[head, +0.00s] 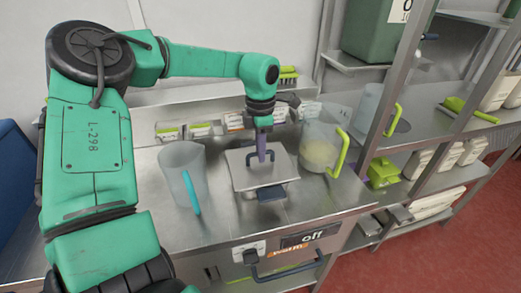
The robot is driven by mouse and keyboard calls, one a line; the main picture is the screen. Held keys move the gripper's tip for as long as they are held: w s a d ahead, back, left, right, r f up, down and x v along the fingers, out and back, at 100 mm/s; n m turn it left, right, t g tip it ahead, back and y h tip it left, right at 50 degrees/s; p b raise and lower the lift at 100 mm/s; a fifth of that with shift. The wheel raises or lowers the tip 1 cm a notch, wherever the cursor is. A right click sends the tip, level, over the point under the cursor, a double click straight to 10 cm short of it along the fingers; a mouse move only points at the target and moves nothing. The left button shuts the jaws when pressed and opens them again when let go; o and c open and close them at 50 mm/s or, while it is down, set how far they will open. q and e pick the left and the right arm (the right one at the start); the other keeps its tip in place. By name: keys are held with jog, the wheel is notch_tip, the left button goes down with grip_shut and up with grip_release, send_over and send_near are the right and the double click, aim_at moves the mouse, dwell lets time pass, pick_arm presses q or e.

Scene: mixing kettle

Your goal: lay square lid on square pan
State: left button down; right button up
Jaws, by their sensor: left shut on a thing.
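The square lid (244,179) is a flat grey metal plate with a dark upright handle at its middle. My left gripper (262,150) comes down from above and is shut on this handle. The square pan (249,195) is under the lid on the steel counter, mostly hidden by it; its dark blue grip (271,193) sticks out toward the front. The lid lies over the pan's top, roughly lined up with it; I cannot tell whether it touches the rim. My right gripper is not in view.
A clear jug with a cyan handle (193,192) stands left of the pan. A clear jug with a green handle (341,152) and pale contents stands to the right. Small labelled bins (200,130) line the back. A metal shelf rack (440,120) rises at right.

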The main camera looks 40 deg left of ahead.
pick_arm(q)
jog(key=shift+f, duration=0.15)
jog(key=c, duration=0.8)
grip_release()
jog(key=shift+o, duration=0.3)
jog(key=o, duration=0.4)
jog(key=shift+r+p, duration=2.4)
jog(key=shift+r, duration=1.2)
